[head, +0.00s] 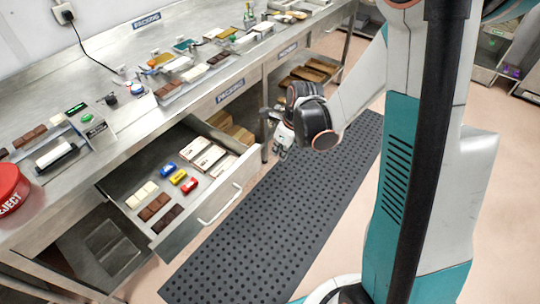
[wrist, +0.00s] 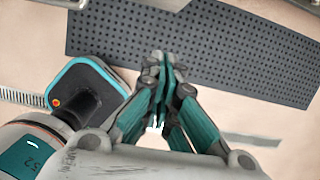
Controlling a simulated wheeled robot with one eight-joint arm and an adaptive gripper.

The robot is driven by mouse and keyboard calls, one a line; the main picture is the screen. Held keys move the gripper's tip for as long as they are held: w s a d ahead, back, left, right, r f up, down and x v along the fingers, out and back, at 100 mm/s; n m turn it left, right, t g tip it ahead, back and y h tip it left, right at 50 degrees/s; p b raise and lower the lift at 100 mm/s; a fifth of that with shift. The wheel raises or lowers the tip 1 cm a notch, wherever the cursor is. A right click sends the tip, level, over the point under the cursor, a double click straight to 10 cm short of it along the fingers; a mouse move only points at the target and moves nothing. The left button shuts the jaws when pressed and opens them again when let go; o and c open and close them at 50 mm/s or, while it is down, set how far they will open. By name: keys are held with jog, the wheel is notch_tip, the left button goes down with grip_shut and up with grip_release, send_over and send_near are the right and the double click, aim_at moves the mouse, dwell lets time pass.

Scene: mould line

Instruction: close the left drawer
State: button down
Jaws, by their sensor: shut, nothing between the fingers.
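The left drawer (head: 190,239) is pulled out from under the steel bench in the head view. It holds chocolate bars, small red, yellow and blue items and pale boxes. Its bar handle (head: 220,203) is on the front panel. My gripper (head: 281,152) hangs in the air to the right of the drawer, beyond its right front corner and apart from it. In the wrist view my gripper (wrist: 165,58) is shut and empty, with the floor mat below it. The drawer cannot be made out clearly in the wrist view.
The steel bench (head: 110,75) carries moulds, chocolate bars and a red reject tub (head: 10,187) along its top.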

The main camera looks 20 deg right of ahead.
jog(key=w+a+f+b, duration=0.3)
jog(key=w+f+b, duration=0.1)
jog(key=f, duration=0.6)
jog(key=shift+w+a+b, duration=0.25)
jog(key=shift+w+b, duration=0.15)
jog(key=shift+w, duration=0.25)
